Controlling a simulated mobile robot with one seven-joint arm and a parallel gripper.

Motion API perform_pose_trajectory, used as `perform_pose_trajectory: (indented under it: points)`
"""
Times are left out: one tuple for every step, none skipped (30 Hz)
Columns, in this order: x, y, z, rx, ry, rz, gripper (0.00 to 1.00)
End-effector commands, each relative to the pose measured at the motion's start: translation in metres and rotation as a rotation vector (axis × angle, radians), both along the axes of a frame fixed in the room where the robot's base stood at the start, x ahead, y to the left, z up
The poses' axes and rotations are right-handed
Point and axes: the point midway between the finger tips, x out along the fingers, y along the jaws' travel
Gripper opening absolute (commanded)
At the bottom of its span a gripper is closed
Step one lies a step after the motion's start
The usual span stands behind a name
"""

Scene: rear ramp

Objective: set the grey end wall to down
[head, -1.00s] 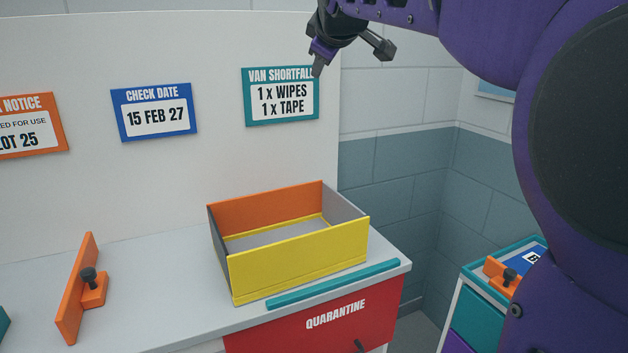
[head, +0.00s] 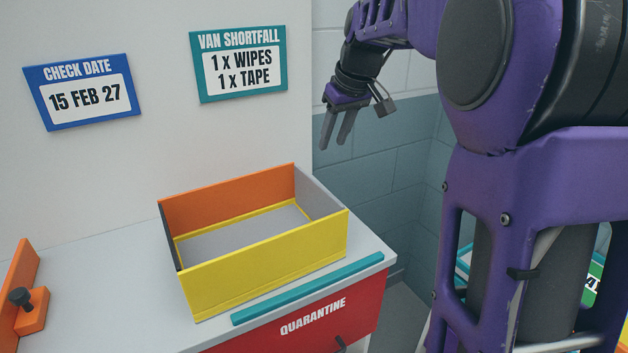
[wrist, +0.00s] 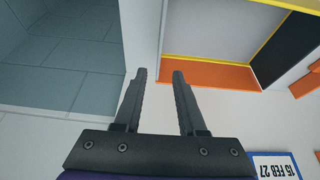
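An open box stands on the counter, with an orange back wall (head: 228,197) and a yellow front wall (head: 265,265). Its grey end wall (head: 320,193) stands upright at the right end in the head view. The opposite end wall is dark; it shows as a narrow edge in the head view and as a black panel (wrist: 283,45) in the wrist view. My gripper (head: 335,140) is above and behind the box's right end, fingers pointing down. Its fingers (wrist: 158,75) are apart with nothing between them. The gripper touches no part of the box.
A teal strip (head: 308,289) runs along the counter's front edge, above a red quarantine drawer (head: 300,330). An orange upright with a dark knob (head: 22,298) stands at the left. Signs hang on the white back panel (head: 160,150). The counter is clear between.

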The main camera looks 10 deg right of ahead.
Motion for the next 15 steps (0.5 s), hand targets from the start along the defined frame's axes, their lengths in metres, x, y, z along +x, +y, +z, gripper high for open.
perform_pose_trajectory:
  points:
    - [0.000, 0.000, -0.003, 0.005, 0.006, -0.004, 0.40]
    - [0.000, 0.000, -0.005, 0.006, 0.008, -0.004, 0.40]
    - [0.001, 0.001, -0.009, 0.006, 0.009, -0.004, 0.40]
    - [0.003, 0.001, -0.012, 0.006, 0.009, -0.004, 0.40]
    - [0.004, 0.002, -0.016, 0.006, 0.008, -0.003, 0.40]
    - [0.006, 0.003, -0.022, 0.006, 0.009, -0.003, 0.40]
    - [0.008, 0.004, -0.027, 0.006, 0.009, -0.002, 0.40]
    - [0.010, 0.004, -0.032, 0.006, 0.009, -0.002, 0.40]
    - [0.013, 0.006, -0.041, 0.006, 0.011, -0.002, 0.40]
    - [0.016, 0.006, -0.047, 0.005, 0.009, -0.002, 0.40]
    - [0.018, 0.007, -0.053, 0.005, 0.009, -0.002, 0.40]
    - [0.021, 0.008, -0.061, 0.005, 0.009, -0.002, 0.40]
    - [0.024, 0.009, -0.067, 0.005, 0.009, -0.002, 0.40]
    - [0.026, 0.010, -0.073, 0.006, 0.009, -0.002, 0.40]
    - [0.029, 0.011, -0.081, 0.005, 0.009, -0.002, 0.40]
